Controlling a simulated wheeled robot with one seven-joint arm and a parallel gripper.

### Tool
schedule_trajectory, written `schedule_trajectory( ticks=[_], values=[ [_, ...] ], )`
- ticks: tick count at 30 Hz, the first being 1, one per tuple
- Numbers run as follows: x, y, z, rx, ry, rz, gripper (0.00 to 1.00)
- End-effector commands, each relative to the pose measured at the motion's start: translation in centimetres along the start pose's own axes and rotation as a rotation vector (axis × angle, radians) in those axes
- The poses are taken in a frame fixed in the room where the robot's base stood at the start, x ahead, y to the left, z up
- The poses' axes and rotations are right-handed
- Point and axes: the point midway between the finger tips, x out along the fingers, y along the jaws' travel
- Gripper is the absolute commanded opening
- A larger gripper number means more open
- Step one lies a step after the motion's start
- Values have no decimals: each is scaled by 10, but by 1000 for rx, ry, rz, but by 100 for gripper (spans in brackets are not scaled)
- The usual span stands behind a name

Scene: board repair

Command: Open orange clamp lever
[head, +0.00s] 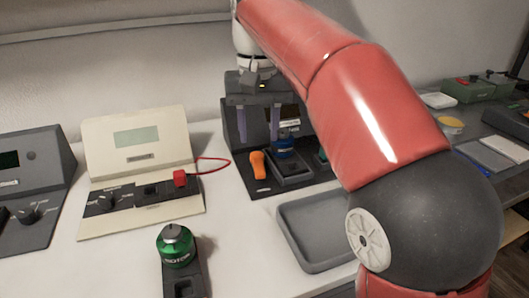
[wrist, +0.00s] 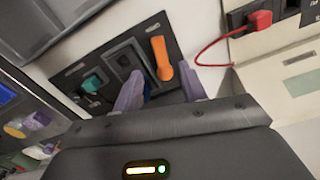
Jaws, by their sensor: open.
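The orange clamp lever (head: 258,163) stands on the left side of a dark fixture (head: 262,190) at the back of the bench. In the wrist view the orange lever (wrist: 161,58) lies on the fixture plate, beside a square socket. My gripper (head: 257,124) is open and empty, above and behind the lever in the head view. In the wrist view its two pale purple fingers (wrist: 162,72) point toward the fixture, with the lever showing between and beyond their tips. I see no contact. A blue part (head: 284,145) on the fixture is mostly hidden behind the fingers in the wrist view.
A cream meter (head: 140,165) with a red plug (head: 180,178) and red cable stands left of the fixture. A grey tray (head: 312,232) lies in front right. A green-topped cylinder (head: 176,246) stands in front. A teal button (wrist: 92,83) is on the fixture.

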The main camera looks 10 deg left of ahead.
Motion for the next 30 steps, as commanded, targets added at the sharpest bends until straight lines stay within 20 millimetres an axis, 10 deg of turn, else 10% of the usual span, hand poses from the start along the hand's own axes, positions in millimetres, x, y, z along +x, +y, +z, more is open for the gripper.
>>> schedule_trajectory(
  ticks=[15, 26, 30],
  values=[
    [70, 0, 0, 0, -1, 1, 42],
    [76, 0, 0, 0, 1, 0, 42],
    [76, 0, 0, 0, 1, 0, 26]
  ],
)
